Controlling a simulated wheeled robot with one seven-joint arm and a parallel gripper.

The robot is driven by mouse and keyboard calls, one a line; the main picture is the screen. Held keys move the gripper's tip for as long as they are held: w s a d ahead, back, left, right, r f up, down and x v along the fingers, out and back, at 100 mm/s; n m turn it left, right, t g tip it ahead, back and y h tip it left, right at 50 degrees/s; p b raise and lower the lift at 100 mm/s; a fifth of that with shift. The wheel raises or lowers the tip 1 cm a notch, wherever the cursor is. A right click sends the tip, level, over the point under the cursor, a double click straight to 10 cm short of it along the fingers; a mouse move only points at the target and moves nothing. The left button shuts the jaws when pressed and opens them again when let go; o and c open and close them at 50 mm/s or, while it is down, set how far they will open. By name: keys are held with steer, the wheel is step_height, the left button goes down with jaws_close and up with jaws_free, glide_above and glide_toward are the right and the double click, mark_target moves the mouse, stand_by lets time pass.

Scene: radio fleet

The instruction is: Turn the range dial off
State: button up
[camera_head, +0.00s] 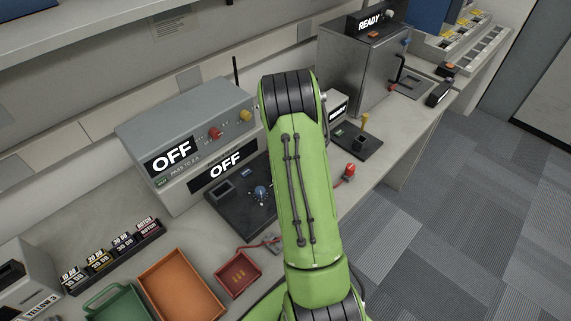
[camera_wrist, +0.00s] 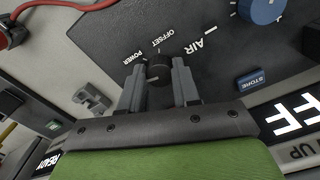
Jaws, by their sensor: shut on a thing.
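My gripper (camera_wrist: 157,84) shows in the wrist view with its two grey fingers on either side of a small dark knob (camera_wrist: 158,68), shut on it. The knob sits on a dark panel (camera_wrist: 205,68) beside the words POWER, OFFSET and AIR. No label reading range is legible, so I cannot tell from lettering whether this is the range dial. My green arm hides the gripper in the head view.
A grey unit (camera_head: 190,120) with OFF displays stands behind the panel. A blue STORE button (camera_wrist: 252,80) is near my right finger. An orange tray (camera_head: 181,290), a red tray (camera_head: 238,276) and a green tray (camera_head: 115,304) lie at the front left. A metal READY box (camera_head: 362,70) stands farther right.

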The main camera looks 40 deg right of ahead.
steer(key=shift+w+n, duration=0.1)
steer(key=shift+n, duration=1)
steer(key=o, duration=1.1)
steer(key=shift+c, duration=0.2)
steer(key=shift+r, duration=0.1)
step_height(320, 180, up, 16)
steer(key=p, duration=0.3)
steer(key=shift+f, duration=0.2)
